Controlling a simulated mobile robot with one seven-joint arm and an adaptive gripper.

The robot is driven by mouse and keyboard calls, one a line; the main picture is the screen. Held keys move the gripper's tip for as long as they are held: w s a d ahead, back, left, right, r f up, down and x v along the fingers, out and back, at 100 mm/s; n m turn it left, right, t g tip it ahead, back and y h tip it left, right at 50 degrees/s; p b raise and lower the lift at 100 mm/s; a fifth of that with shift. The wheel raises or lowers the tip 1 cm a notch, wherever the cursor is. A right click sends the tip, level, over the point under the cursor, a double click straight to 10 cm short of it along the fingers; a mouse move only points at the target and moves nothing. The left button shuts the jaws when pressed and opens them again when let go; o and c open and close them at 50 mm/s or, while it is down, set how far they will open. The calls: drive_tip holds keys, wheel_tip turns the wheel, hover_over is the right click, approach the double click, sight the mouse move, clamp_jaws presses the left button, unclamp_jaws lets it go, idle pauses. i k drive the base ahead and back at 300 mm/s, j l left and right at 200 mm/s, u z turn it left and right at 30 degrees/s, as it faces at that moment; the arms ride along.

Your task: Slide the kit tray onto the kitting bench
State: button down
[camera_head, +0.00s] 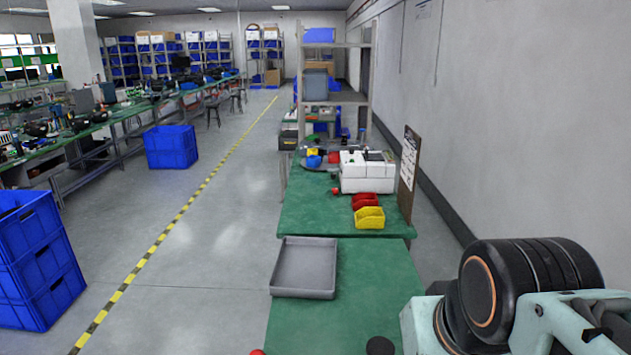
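A shallow, empty grey tray (302,293), which looks like the kit tray, lies flat on the near green bench (362,287). It sits at the bench's left edge, close to the seam with the farther green bench top (310,212). I cannot tell from this view which bench top is the kitting bench, or whether the tray hangs slightly over the left edge. Part of my own arm fills the lower right, apart from the tray. My gripper is not visible.
A yellow bin (369,218), red bins (364,201) and a white machine (367,172) stand on the farther bench. A dark round object (380,346) is at the near edge. Blue crates (37,258) stand left; the floor (215,240) between is clear.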

sight(305, 267)
drive_tip(key=u, duration=0.3)
drive_tip(key=i+j+u, duration=0.15)
drive_tip(key=j+u, duration=0.25)
drive_tip(key=j, duration=0.15)
drive_tip(key=i+j+u, duration=0.35)
drive_tip(key=j, duration=0.15)
drive_tip(key=i+j+u, duration=0.15)
drive_tip(key=j+u, duration=0.25)
drive_tip(key=i+j+u, duration=0.4)
drive_tip(key=i+j+z, duration=0.1)
drive_tip(key=i+z, duration=0.2)
drive_tip(key=i, duration=0.15)
drive_tip(key=i+j+z, duration=0.3)
drive_tip(key=i+l+z, duration=0.1)
drive_tip(key=i+z, duration=0.4)
drive_tip(key=z, duration=0.2)
drive_tip(key=i+z, duration=0.25)
drive_tip(key=z, duration=0.15)
drive_tip(key=i+z, duration=0.15)
drive_tip(key=z, duration=0.25)
drive_tip(key=i+z, duration=0.15)
drive_tip(key=z, duration=0.25)
drive_tip(key=i+z, duration=0.15)
drive_tip(key=z, duration=0.2)
